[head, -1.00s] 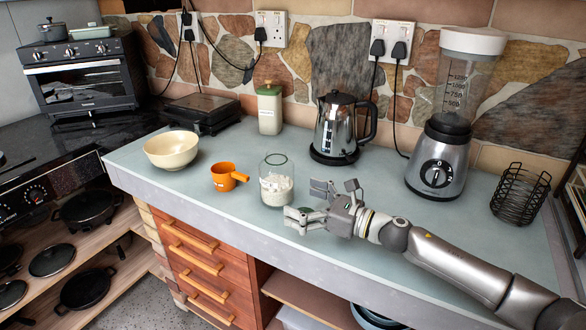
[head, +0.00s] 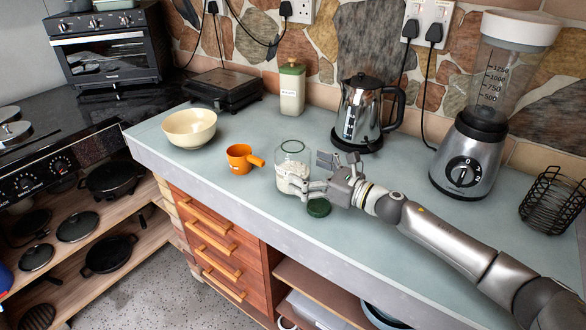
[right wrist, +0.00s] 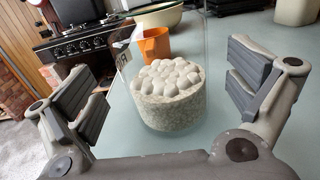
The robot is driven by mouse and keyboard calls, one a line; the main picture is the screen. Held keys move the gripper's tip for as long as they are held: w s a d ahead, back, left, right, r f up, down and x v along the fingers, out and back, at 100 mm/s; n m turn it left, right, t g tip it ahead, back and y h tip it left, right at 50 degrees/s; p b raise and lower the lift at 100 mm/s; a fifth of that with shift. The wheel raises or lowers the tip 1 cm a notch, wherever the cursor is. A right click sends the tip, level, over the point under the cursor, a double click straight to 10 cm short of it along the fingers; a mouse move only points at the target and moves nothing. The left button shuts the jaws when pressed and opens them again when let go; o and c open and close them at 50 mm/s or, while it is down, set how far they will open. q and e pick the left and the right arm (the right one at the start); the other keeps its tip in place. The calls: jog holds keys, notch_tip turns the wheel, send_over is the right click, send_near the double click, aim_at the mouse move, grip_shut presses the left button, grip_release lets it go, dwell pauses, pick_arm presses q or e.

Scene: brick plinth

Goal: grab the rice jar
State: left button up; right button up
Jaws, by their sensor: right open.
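The rice jar (head: 293,160) is a clear open glass jar, part filled with white grainy contents, upright on the counter. My right gripper (head: 310,174) is open at the jar's right side, and one finger covers part of its lower front. In the right wrist view the jar (right wrist: 168,95) stands between the two spread fingers of that gripper (right wrist: 168,85), with visible gaps on both sides. A dark green lid (head: 319,208) lies on the counter just below the gripper. My left gripper is not in view.
An orange cup (head: 240,158) and a cream bowl (head: 190,128) stand left of the jar. A green-lidded canister (head: 291,90), a kettle (head: 357,115) and a blender (head: 470,150) stand behind. A wire basket (head: 552,203) is at right. The counter's front edge is close.

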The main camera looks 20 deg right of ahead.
jog(key=p+x, duration=0.1)
jog(key=x, duration=0.2)
jog(key=shift+w, duration=0.35)
jog(key=shift+w+a+f, duration=0.1)
jog(key=shift+w+a, duration=0.15)
jog(key=shift+a, duration=0.05)
jog(key=shift+w+a, duration=0.1)
jog(key=shift+w, duration=0.05)
jog(key=shift+c, duration=0.3)
jog(key=c, duration=1.2)
jog(key=shift+c, duration=1)
jog(key=shift+r, duration=0.25)
